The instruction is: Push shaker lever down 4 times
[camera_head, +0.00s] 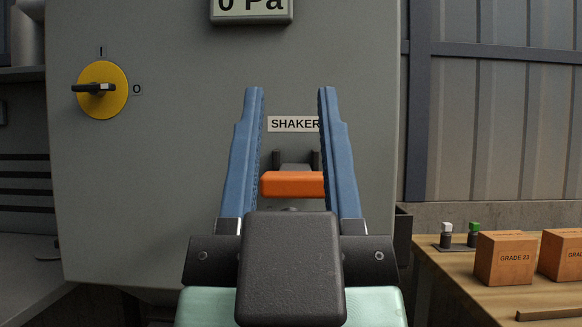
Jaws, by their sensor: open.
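The shaker lever has an orange handle (292,184) on the front of the grey cabinet (180,200), just under the SHAKER label (292,124). Its dark mount shows behind and above the handle. My gripper (291,92) is open, with its two blue fingers pointing at the cabinet. In the picture the orange handle shows between the fingers. I cannot tell how far the fingertips are from the cabinet, or whether either finger touches the lever. The gripper's dark body hides what is below the handle.
A yellow rotary switch (102,90) with a black handle is at upper left on the cabinet, marked I and O. A display (251,8) reads 0 Pa at the top. At right, a wooden table (450,285) holds GRADE 23 boxes (505,258) and two small capped bottles (447,237).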

